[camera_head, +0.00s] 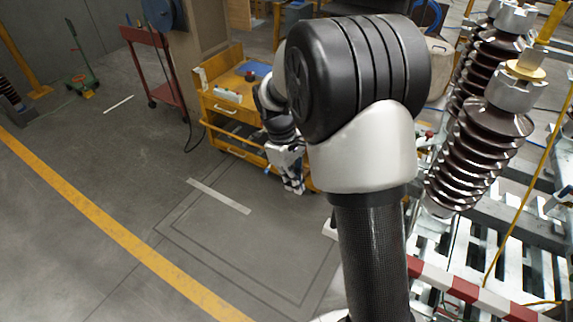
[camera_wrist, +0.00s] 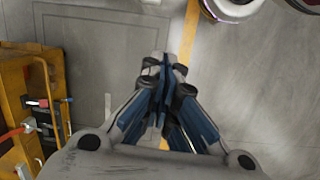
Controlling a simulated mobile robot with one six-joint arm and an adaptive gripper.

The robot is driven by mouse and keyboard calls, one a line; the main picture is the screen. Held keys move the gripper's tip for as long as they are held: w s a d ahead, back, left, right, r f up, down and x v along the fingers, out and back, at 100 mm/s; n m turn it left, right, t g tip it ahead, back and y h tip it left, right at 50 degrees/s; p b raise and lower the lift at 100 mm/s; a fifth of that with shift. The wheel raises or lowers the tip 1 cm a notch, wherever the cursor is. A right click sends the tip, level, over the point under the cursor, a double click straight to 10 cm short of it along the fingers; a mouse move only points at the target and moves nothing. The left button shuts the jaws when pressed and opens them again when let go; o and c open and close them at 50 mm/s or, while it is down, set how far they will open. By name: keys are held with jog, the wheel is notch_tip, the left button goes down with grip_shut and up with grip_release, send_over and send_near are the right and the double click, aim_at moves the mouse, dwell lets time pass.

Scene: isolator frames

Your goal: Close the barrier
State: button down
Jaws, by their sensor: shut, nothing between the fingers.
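A red-and-white striped bar (camera_head: 463,289), which looks like the barrier, runs along the front of the metal frames at the lower right in the head view. Part of it is hidden behind my arm, and its far end is out of frame. My gripper (camera_head: 292,186) hangs pointing down in front of the yellow cart, well left of and apart from the bar. In the wrist view my gripper (camera_wrist: 163,68) has its fingers together with nothing between them, above the bare floor. The bar cannot be made out clearly in the wrist view.
The yellow cart (camera_head: 225,108) stands close behind my gripper and at the left of the wrist view (camera_wrist: 14,88). A red trolley (camera_head: 160,68) stands farther back. Dark ribbed isolators (camera_head: 480,150) rise at the right. The floor (camera_head: 110,160) at left is clear.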

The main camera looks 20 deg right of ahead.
aim_at(515, 316)
jog(key=s+d+f+b, duration=0.2)
jog(key=f, duration=0.5)
jog(key=s+d+f+n+b, duration=0.1)
jog(key=d+f+b, duration=0.1)
jog(key=f, duration=0.5)
jog(key=shift+s+d+f+g, duration=0.3)
jog(key=shift+s+d+f, duration=0.05)
jog(key=shift+s+d, duration=0.05)
jog(key=s+d+p, duration=0.1)
jog(key=s+d, duration=0.6)
jog(key=s, duration=0.2)
jog(key=s+d+p, duration=0.1)
jog(key=s+d, duration=0.6)
jog(key=s, duration=0.3)
jog(key=s+d+p, duration=0.1)
jog(key=s+d, duration=0.7)
jog(key=s, duration=0.2)
jog(key=shift+d+r, duration=0.1)
jog(key=s+d+p, duration=0.3)
jog(key=s+d, duration=0.1)
jog(key=s, duration=0.1)
jog(key=s+d+p, duration=0.3)
jog(key=s+d, duration=0.1)
jog(key=s, duration=0.1)
jog(key=s+d+p, duration=0.3)
jog(key=s+d, duration=0.1)
jog(key=s, duration=0.1)
jog(key=shift+s+d, duration=0.3)
jog(key=shift+s, duration=0.05)
